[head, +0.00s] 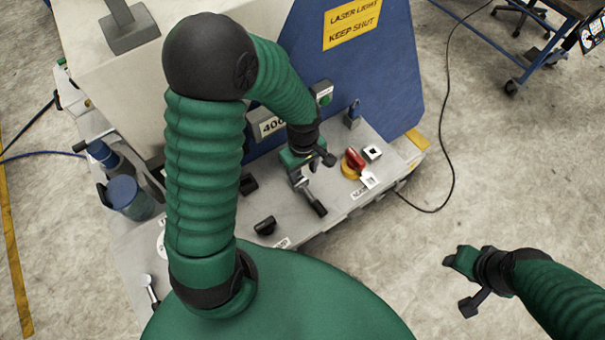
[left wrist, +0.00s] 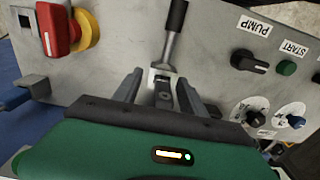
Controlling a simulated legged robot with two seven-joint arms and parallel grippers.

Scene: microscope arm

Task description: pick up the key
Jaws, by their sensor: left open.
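A small blue upright piece (head: 352,113), which looks like the key, stands in a grey square socket on the console by the blue panel. Its blue part (left wrist: 14,98) shows at the left edge of the left wrist view. My left gripper (head: 306,178) is open and empty, to the left of the blue piece and apart from it. In the left wrist view its fingers (left wrist: 160,92) straddle the base of a black-handled lever (left wrist: 174,30). My right gripper (head: 468,284) is over the floor at lower right; its jaw state is unclear.
A red switch on a yellow base (head: 351,165) and a square socket with a dark hole (head: 373,153) sit right of the lever.

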